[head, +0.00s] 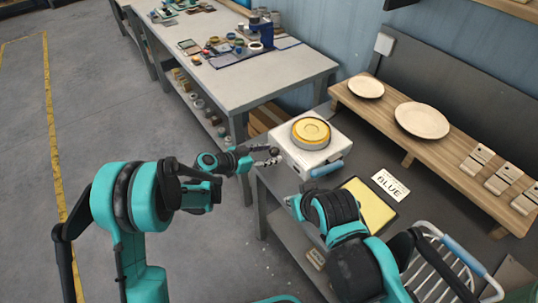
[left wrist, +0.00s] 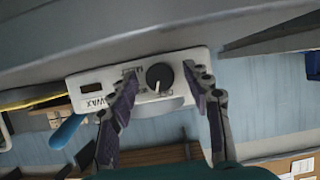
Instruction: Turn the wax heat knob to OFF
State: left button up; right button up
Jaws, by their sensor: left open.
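The wax heater (head: 292,150) is a white box on the dark bench in the head view, with a round yellow pot on top. In the left wrist view its white front panel (left wrist: 91,101) shows an upside-down WAX label. The black wax heat knob (left wrist: 160,77) has a pale pointer line toward the bottom of the picture; the small markings beside it are unreadable. My left gripper (head: 268,156) is at the heater's front. In the left wrist view its open fingers (left wrist: 160,80) straddle the knob, with gaps on both sides. My right gripper is hidden behind its arm.
A blue handle (head: 328,168) sticks out at the heater's side. A yellow-topped tray (head: 368,208) and a BLUE card (head: 390,184) lie nearby. A wooden shelf (head: 380,118) with plates stands behind. A wire rack (head: 440,270) is at lower right. Open floor lies left.

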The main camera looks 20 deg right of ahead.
pick_arm(q)
jog(key=shift+w+d, duration=0.1)
jog(key=shift+d, duration=0.1)
grip_shut()
jog(key=shift+w+f+n+g+h+b, duration=0.1)
jog(key=shift+f+n+g+h+b, duration=0.15)
jog(key=shift+n+g+b, duration=0.4)
jog(key=shift+r+n+g+h, duration=0.2)
jog(key=shift+n+g+h, duration=0.2)
jog(key=shift+n, duration=0.65)
grip_release()
